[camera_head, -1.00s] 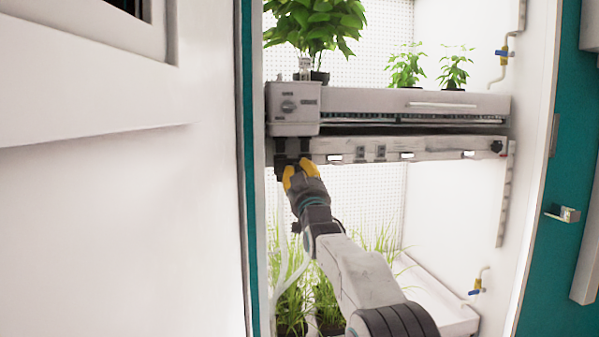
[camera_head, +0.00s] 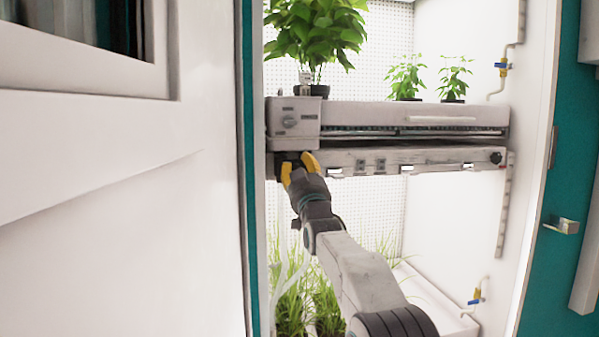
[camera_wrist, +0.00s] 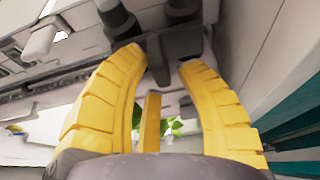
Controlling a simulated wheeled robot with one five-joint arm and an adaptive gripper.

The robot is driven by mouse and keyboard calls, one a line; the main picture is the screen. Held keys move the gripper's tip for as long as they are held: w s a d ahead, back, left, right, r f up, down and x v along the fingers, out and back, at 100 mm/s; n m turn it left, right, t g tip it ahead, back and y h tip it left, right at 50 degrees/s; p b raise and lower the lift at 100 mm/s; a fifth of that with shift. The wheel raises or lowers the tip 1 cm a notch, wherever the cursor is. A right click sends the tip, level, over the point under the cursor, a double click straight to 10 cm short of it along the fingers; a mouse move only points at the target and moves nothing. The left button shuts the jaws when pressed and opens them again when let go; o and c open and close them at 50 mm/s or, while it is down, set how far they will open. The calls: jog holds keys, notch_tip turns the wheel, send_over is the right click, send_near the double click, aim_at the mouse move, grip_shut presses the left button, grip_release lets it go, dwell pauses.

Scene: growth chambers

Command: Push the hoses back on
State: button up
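Pale hoses (camera_head: 282,240) hang down at the left inside the chamber, below and partly behind my arm. Their upper ends are hidden behind my gripper (camera_head: 299,163), which is up against the dark fittings under the left end of the shelf unit (camera_head: 370,117). Two dark round fittings (camera_wrist: 118,20) show just beyond the fingertips. No hose is clearly seen between the fingers.
The chamber's left frame edge (camera_head: 248,200) is close beside my gripper. A leafy plant (camera_head: 315,30) stands on the shelf above, and grass-like plants (camera_head: 325,305) grow below. A pale tray (camera_head: 440,300) is at the lower right. The right interior has free room.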

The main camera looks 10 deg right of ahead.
jog(key=shift+o, duration=1.3)
jog(key=shift+w+f, duration=0.15)
jog(key=shift+f, duration=0.15)
jog(key=shift+s, duration=0.2)
jog(key=v, duration=1.1)
jog(key=shift+s, duration=0.3)
jog(key=shift+f, duration=0.1)
